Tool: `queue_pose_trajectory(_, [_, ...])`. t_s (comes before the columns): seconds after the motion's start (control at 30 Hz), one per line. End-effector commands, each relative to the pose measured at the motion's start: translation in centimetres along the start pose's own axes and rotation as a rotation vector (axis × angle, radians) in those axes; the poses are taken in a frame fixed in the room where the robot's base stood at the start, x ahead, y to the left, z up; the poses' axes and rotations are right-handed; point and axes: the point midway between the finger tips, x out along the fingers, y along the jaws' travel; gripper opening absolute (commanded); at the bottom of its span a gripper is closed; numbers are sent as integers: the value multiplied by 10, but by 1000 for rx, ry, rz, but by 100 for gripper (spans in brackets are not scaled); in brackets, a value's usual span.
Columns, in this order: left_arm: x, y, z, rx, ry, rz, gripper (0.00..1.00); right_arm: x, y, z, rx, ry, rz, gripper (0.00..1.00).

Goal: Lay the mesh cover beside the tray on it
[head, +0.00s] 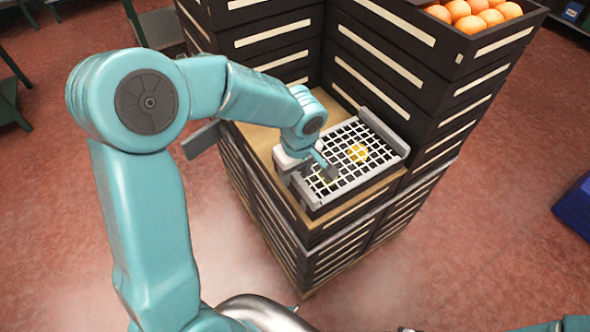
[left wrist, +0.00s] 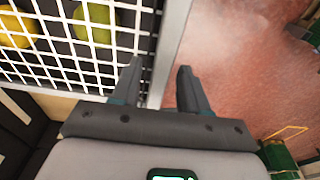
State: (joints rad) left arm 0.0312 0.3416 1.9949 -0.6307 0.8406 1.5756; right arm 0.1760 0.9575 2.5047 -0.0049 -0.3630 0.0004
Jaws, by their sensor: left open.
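The mesh cover (head: 343,143) is a white grid lying flat over the grey tray (head: 385,171) on the crate stack. A yellow fruit (head: 357,153) and a greenish one (head: 328,179) show through the grid. In the left wrist view the mesh (left wrist: 95,36) has yellow and green fruit under it, with a pale rim (left wrist: 172,40) along its edge. My left gripper (head: 318,173) is at the near left end of the cover. Its jaws (left wrist: 160,72) are open, one finger on either side of the rim, with nothing clamped. My right gripper is out of view.
Tall dark slatted crates (head: 385,60) stand behind and right of the tray; the top one holds oranges (head: 470,12). A wooden surface (head: 262,138) borders the tray. Red floor (head: 470,240) is open in front. A blue crate (head: 575,210) stands at the right edge.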

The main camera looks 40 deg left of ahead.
Motion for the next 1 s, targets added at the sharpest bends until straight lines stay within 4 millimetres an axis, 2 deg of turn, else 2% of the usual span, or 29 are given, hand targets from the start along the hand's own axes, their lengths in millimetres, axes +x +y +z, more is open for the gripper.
queue_pose_trajectory(0.17, [-17, 0, -2, 0, -1, -2, 44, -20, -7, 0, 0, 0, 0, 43])
queue_pose_trajectory(0.23, [-28, 2, -2, -1, 4, 6, 44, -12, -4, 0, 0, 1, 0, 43])
queue_pose_trajectory(0.4, [-71, 1, -1, 0, 3, 6, 44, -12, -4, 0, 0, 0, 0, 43])
queue_pose_trajectory(0.6, [-111, 1, -1, -1, 1, 4, 44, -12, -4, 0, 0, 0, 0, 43])
queue_pose_trajectory(0.8, [-128, 0, -1, 0, 1, 0, 44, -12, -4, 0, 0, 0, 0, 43])
queue_pose_trajectory(1.0, [-130, 0, -1, 0, 0, 0, 44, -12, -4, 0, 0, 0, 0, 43])
